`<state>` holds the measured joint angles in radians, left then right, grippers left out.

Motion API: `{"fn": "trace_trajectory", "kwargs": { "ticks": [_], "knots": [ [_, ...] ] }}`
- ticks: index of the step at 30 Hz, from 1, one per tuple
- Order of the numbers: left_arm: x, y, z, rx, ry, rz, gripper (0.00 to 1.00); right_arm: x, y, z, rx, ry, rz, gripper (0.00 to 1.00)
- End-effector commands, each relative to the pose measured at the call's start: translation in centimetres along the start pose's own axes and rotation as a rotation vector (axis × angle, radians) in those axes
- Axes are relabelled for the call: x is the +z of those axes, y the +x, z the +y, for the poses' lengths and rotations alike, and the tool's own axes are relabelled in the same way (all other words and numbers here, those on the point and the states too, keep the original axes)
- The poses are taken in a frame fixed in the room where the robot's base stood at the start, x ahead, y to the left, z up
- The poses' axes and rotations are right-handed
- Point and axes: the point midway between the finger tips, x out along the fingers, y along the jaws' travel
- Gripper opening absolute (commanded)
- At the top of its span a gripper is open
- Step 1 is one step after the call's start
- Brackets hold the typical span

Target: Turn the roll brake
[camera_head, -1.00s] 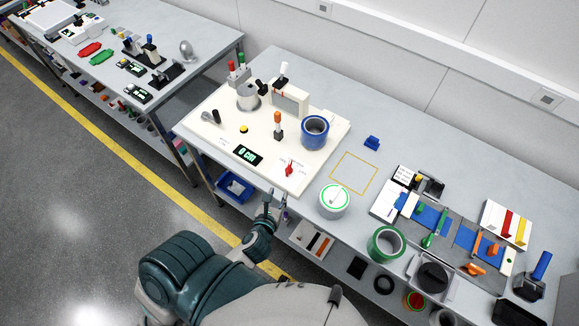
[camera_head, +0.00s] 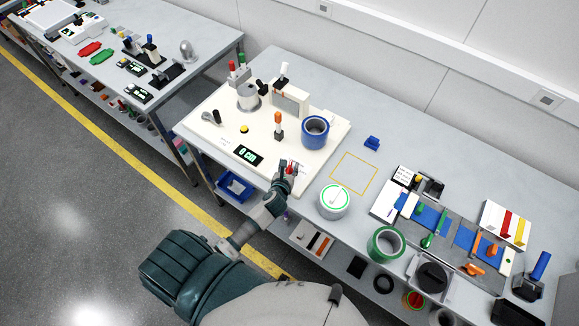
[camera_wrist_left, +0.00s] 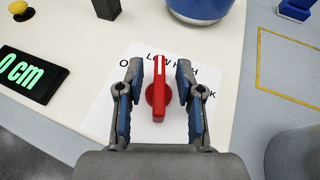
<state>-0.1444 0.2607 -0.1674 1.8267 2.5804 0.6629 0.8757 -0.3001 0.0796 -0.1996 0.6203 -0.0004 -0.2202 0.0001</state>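The roll brake knob is a red rotary knob (camera_wrist_left: 158,92) on a white label printed with "LOW", "HIGH" and other partly hidden words. Its white mark points away from my wrist, up in the left wrist view, close to between "LOW" and "HIGH". In the head view the red knob (camera_head: 290,170) is at the front edge of the cream board (camera_head: 215,95). My left gripper (camera_wrist_left: 156,85) is open, with one blue-padded finger on each side of the knob and a gap at both sides. It also shows in the head view (camera_head: 289,171). My right gripper is not in view.
A display (camera_head: 248,155) reads "0 CM" left of the knob. A blue roll (camera_head: 315,132) and an orange-topped lever (camera_head: 278,125) stand behind it. A white round container (camera_head: 334,201) is to the right. An empty yellow-outlined square (camera_head: 355,174) lies beyond.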

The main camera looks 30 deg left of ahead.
Motion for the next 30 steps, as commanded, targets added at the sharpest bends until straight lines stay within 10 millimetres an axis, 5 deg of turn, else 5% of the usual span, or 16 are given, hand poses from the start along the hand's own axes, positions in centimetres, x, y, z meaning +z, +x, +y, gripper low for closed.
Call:
{"fn": "trace_trajectory", "kwargs": {
  "ticks": [7, 12, 23, 30],
  "knots": [
    [0.0, 0.1, 0.0, 0.0, 0.0, 0.0, 0.36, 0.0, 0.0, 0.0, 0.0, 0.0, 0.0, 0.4],
    [0.0, 0.0, 0.0, 0.0, 0.0, 0.0, 0.0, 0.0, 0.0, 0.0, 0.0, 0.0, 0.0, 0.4],
    [0.1, 0.0, 0.0, -0.02, 0.009, 0.001, 0.0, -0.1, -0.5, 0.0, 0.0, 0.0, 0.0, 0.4],
    [0.4, -0.1, 0.2, -0.121, 0.056, 0.002, 0.0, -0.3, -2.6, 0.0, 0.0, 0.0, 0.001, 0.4]
  ]
}}
